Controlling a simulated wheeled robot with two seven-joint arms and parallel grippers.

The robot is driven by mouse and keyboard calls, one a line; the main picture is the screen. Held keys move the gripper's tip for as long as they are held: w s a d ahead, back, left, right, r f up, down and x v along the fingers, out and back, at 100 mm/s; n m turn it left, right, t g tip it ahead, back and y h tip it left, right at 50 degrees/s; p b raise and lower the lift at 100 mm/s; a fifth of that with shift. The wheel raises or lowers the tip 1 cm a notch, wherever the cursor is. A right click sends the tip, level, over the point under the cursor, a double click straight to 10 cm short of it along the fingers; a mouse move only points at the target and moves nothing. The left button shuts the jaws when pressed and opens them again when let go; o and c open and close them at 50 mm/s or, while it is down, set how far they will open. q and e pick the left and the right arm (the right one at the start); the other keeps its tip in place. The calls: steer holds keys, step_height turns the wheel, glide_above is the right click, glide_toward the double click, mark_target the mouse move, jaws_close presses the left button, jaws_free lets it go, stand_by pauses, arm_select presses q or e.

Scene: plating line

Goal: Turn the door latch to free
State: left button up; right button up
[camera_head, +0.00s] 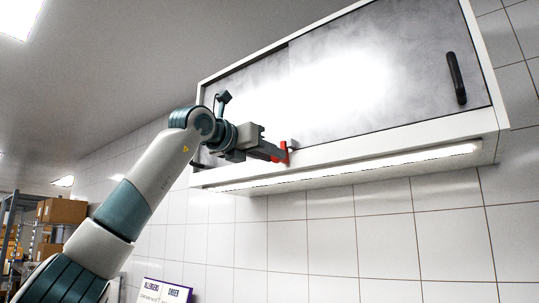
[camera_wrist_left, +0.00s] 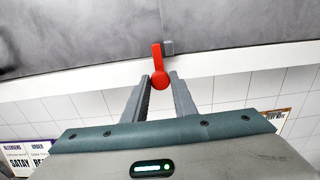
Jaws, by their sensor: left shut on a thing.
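The red door latch (camera_head: 284,152) sits on the lower frame of the wall cabinet (camera_head: 330,146), near the bottom edge of its grey doors. My left gripper (camera_head: 276,152) is at the latch. In the left wrist view its two fingers (camera_wrist_left: 159,82) stand on both sides of the latch's round end, shut on it. My right gripper is not in view.
A black handle (camera_head: 456,78) is on the cabinet's right door. A lit strip (camera_head: 350,167) runs under the cabinet. White tiled wall (camera_head: 380,230) lies below, with a printed sign (camera_head: 163,291). Shelves with boxes (camera_head: 62,211) stand at the far left.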

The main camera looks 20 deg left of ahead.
arm_select(q)
steer(key=shift+a+n+b, duration=0.15)
steer(key=shift+n+b, duration=3.9)
steer(key=shift+n, duration=4.95)
steer(key=o, duration=1)
steer(key=shift+f, duration=0.1)
steer(key=shift+o, duration=0.2)
steer(key=shift+s, duration=0.1)
